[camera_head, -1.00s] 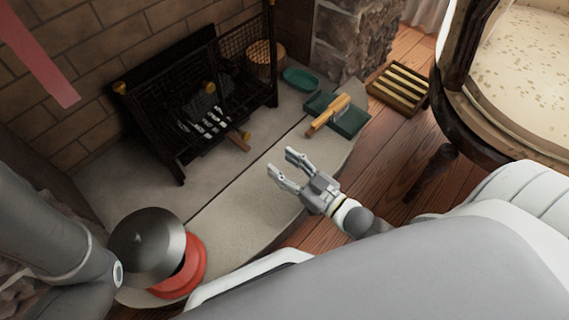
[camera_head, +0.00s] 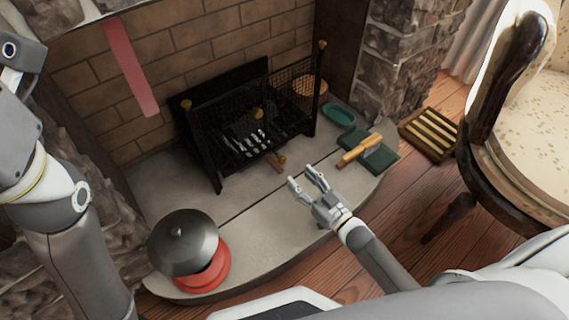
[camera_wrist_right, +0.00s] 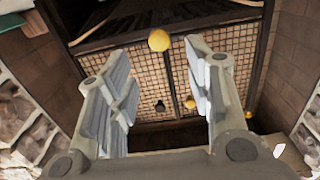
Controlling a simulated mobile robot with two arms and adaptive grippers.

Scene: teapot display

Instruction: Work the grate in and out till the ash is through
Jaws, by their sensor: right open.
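The fire grate, a black metal basket with mesh sides (camera_head: 288,92) and brass knobs, stands in the brick fireplace. Pale bars (camera_head: 250,143) show low inside it; I cannot make out any ash. A short wooden handle (camera_head: 273,163) with a brass end (camera_head: 282,158) sticks out at its front. My right gripper (camera_head: 301,178) is open and empty over the hearth slab, in front of that handle and apart from it. In the right wrist view the mesh (camera_wrist_right: 152,78) and a brass knob (camera_wrist_right: 159,40) show between and beyond the open fingers. My left arm shows at the left, without its gripper.
A dark metal dome (camera_head: 183,243) on a red base (camera_head: 207,272) stands at the hearth's front left. A wood-handled brush (camera_head: 360,150) lies on a green tray (camera_head: 383,158). A green dish (camera_head: 338,113), slatted box (camera_head: 432,131) and chair (camera_head: 530,150) are at the right. A red strip (camera_head: 130,68) hangs at upper left.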

